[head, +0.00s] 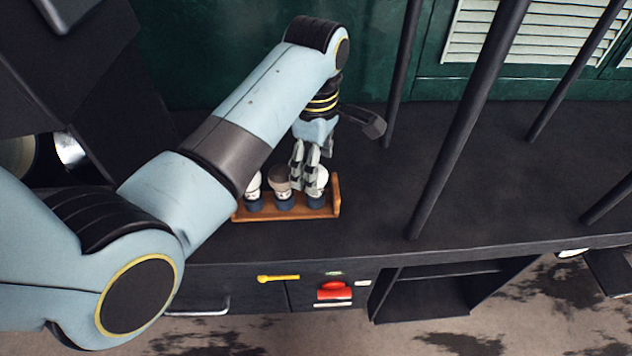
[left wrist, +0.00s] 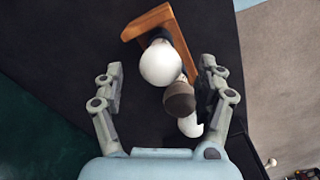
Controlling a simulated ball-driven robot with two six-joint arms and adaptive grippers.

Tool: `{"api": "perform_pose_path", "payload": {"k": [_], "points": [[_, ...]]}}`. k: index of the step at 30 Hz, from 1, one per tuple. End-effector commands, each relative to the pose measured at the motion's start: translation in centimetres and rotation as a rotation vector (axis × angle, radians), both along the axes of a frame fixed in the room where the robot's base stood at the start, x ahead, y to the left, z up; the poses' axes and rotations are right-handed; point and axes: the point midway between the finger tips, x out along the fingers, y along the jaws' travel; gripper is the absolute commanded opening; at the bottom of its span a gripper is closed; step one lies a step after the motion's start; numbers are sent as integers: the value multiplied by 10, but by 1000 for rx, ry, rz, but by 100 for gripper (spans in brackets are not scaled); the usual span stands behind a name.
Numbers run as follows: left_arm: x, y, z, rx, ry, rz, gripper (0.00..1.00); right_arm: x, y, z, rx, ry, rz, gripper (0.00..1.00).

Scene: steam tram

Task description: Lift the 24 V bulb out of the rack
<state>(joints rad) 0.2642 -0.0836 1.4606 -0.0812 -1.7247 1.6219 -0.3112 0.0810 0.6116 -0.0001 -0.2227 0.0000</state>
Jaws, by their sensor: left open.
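A small wooden rack (head: 288,214) stands on the dark deck near its front edge and holds three bulbs in dark sockets. The left bulb (head: 253,186) and right bulb (head: 318,180) are white, and the middle bulb (head: 281,179) is grey-brown. I cannot read which is 24 V. My left gripper (head: 309,180) is open, pointing down over the rack's right end and partly hiding the right bulb. In the left wrist view, the white bulb at the rack's end (left wrist: 160,63) shows between the spread fingers. The grey-brown bulb (left wrist: 179,98) is close to one finger. My right gripper is not in view.
Dark upright posts (head: 468,120) rise from the deck to the right of the rack. A green wall with louvres (head: 535,32) stands behind. Below the deck edge are a yellow handle (head: 278,279), a red part (head: 334,290) and an open compartment (head: 440,295). The deck between rack and posts is clear.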

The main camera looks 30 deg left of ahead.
Motion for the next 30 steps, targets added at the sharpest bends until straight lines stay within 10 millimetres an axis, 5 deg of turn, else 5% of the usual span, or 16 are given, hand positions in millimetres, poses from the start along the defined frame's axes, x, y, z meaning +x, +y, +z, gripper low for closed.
{"api": "perform_pose_path", "payload": {"k": [6, 14, 30], "points": [[0, 1, -30, 0, 3, 0, 73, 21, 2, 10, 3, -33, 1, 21], [1, 1, -36, 0, 0, 0, 73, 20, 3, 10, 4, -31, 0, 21], [1, 1, -36, 1, 0, 0, 10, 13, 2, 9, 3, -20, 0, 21]]}}
